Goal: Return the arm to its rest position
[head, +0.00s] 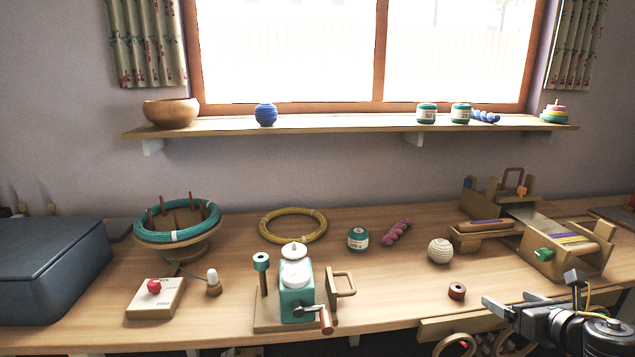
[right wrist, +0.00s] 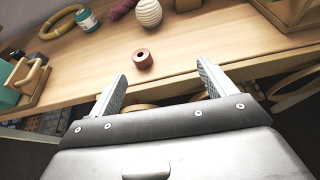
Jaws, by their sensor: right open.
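My right gripper (head: 530,300) is at the front right of the table (head: 390,305) in the head view, by its front edge. In the right wrist view its two fingers (right wrist: 160,85) are spread apart with nothing between them. A small reddish-brown spool (head: 457,291) stands on the table to the left of the gripper; it also shows beyond the fingertips in the right wrist view (right wrist: 143,60), apart from them. My left gripper is not in view.
A cream wound ball (head: 440,251), a teal yarn jar (head: 357,239) and a pink skein (head: 396,231) lie farther back. A wooden loom-like frame (head: 565,262) stands behind my right gripper. A teal hand-cranked winder (head: 297,300) is at the front middle.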

